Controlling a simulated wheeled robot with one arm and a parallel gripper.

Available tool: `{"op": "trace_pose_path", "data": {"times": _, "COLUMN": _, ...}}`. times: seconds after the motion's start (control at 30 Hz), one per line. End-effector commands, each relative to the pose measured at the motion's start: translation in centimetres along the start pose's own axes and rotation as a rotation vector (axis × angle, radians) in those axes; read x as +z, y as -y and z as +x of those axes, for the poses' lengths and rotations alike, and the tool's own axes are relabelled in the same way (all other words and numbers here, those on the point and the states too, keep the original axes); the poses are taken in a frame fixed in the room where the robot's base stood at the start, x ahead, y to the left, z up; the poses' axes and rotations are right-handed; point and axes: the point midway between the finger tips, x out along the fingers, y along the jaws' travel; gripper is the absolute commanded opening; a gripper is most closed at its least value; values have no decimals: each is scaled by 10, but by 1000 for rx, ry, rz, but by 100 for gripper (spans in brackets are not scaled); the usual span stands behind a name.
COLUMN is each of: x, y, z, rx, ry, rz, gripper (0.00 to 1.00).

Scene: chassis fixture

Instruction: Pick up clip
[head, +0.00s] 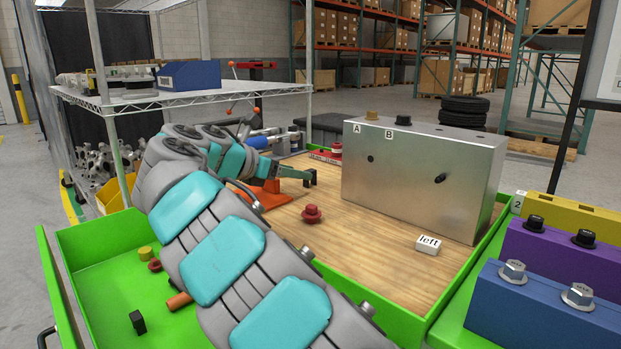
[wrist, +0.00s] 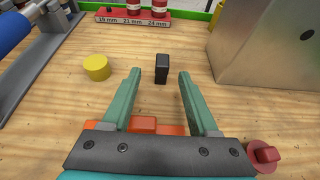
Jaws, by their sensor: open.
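A small black upright block, which I take to be the clip (wrist: 162,68), stands on the wooden board (wrist: 60,118). In the wrist view it lies between the lines of my two green fingers, at about the level of their tips. My gripper (wrist: 159,79) is open, with a gap on either side of the block. In the head view my gripper (head: 296,174) is low over the board, with the black block (head: 311,177) at its tips. Whether a finger touches it cannot be told. A similar black piece (head: 138,322) lies in the green tray (head: 100,240).
A yellow cylinder (wrist: 97,67) stands left of my fingers. A red knob (head: 312,214) sits on the board nearer the head camera. An orange piece (wrist: 150,125) shows beneath my gripper.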

Motion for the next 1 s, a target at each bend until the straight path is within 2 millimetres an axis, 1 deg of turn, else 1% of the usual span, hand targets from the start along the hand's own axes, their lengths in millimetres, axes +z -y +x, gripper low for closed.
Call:
{"op": "trace_pose_path", "data": {"times": 0.03, "x": -1, "y": 3, "z": 9, "rx": -4, "ry": 0, "rz": 0, "gripper": 60}}
{"op": "trace_pose_path", "data": {"times": 0.1, "x": -1, "y": 4, "z": 20, "rx": -3, "ry": -1, "rz": -1, "gripper": 60}}
{"op": "trace_pose_path", "data": {"times": 0.2, "x": -1, "y": 4, "z": 32, "rx": -4, "ry": -1, "rz": -1, "gripper": 60}}
{"op": "trace_pose_path", "data": {"times": 0.3, "x": -1, "y": 4, "z": 36, "rx": -3, "ry": -1, "rz": 0, "gripper": 60}}
{"op": "trace_pose_path", "data": {"times": 0.47, "x": 0, "y": 3, "z": 36, "rx": -2, "ry": 0, "rz": 0, "gripper": 60}}
{"op": "trace_pose_path", "data": {"times": 1.0, "x": 0, "y": 3, "z": 35, "rx": -1, "ry": 0, "rz": 1, "gripper": 0}}
